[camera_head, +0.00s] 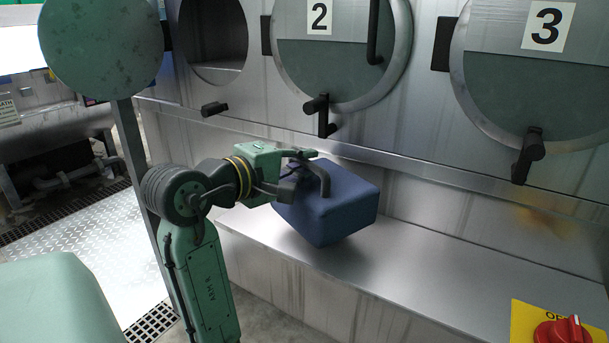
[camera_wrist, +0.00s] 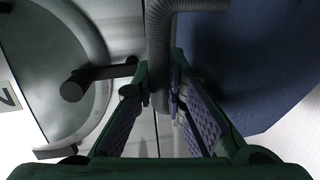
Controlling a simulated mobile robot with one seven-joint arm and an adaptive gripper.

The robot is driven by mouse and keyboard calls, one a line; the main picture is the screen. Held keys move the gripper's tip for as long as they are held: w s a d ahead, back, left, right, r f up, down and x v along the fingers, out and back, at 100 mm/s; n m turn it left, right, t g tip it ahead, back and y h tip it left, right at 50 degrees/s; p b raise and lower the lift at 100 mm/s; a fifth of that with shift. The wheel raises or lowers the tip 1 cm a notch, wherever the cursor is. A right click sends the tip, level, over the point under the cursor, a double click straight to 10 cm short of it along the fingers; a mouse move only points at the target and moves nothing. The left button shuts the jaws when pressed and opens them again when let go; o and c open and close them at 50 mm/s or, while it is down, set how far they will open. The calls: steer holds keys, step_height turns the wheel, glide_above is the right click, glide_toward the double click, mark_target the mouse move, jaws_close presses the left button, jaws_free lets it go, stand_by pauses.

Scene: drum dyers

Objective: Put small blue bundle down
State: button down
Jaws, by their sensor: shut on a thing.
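The small blue bundle (camera_head: 335,208) is a dark blue box-like block with rounded edges and a grey handle (camera_head: 319,176). In the head view it is tilted over the metal ledge (camera_head: 400,255); I cannot tell whether its lower edge touches the ledge. My gripper (camera_head: 305,170) is shut on the handle. In the wrist view the ribbed grey handle (camera_wrist: 160,50) passes between my gripper's fingers (camera_wrist: 165,100), and the blue side of the bundle (camera_wrist: 250,70) fills the right. The bundle's far side is hidden.
Behind the ledge stands a metal wall with round drum doors marked 2 (camera_head: 335,70) and 3 (camera_head: 535,75), with protruding handles (camera_head: 529,155). The ledge is clear to the right of the bundle. A red switch (camera_head: 563,331) on a yellow plate sits at lower right.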

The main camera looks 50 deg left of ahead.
steer(key=shift+w+a, duration=0.1)
steer(key=shift+w, duration=0.1)
steer(key=shift+f, duration=1.7)
steer(key=c, duration=1.6)
jaws_free()
steer(key=shift+c, duration=0.2)
steer(key=shift+s, duration=0.1)
